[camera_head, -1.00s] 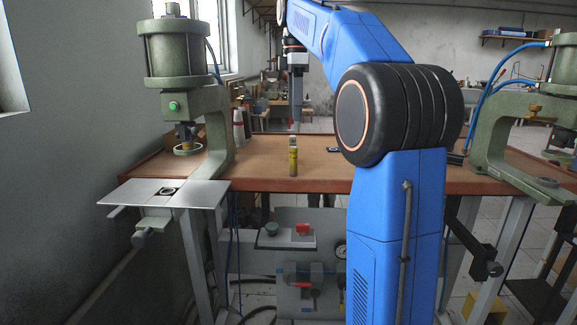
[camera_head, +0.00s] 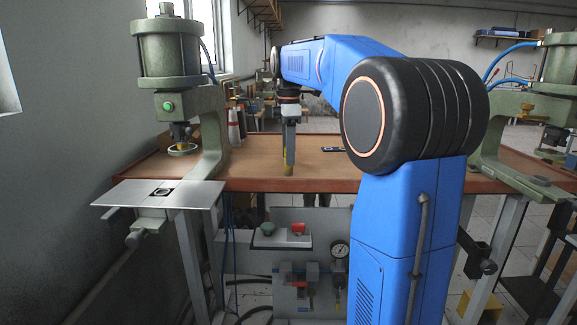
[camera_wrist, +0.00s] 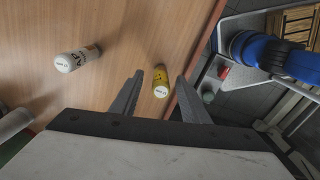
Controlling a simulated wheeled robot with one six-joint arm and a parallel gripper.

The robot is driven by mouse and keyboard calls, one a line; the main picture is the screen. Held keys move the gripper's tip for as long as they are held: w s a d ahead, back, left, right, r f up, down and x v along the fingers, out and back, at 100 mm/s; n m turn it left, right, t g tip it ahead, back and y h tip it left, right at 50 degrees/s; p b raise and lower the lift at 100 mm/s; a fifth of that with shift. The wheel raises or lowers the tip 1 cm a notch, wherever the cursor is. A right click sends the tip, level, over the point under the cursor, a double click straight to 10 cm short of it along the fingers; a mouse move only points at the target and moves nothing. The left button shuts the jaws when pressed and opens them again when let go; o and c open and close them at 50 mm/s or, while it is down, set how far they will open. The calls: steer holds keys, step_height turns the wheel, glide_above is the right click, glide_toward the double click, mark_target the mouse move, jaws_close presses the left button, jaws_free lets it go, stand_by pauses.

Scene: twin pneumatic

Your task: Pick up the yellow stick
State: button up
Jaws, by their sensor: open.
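The yellow stick (camera_head: 288,163) stands upright on the wooden table (camera_head: 250,172), near its front edge. In the head view my gripper (camera_head: 289,150) points down at the stick, and its finger hides part of the stick. In the wrist view the stick's round pale end and yellow side (camera_wrist: 161,82) show between the two open fingertips (camera_wrist: 160,78), a little beyond them. The gripper is open, and no contact with the stick can be made out.
A white, lettered cylinder (camera_wrist: 77,60) stands on the table left of the stick in the wrist view. A green press (camera_head: 180,60) with a metal plate (camera_head: 150,195) stands at left, another (camera_head: 510,130) at right. A small dark object (camera_head: 333,149) lies on the table.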

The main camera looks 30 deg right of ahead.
mark_target(288, 175)
steer(key=shift+a+f, duration=0.1)
steer(key=shift+f, duration=1.55)
jaws_close()
step_height(288, 175, up, 10)
steer(key=shift+r, duration=0.1)
steer(key=c, duration=0.6)
jaws_free()
steer(key=shift+c, duration=0.2)
steer(key=c, duration=0.4)
steer(key=shift+a, duration=0.15)
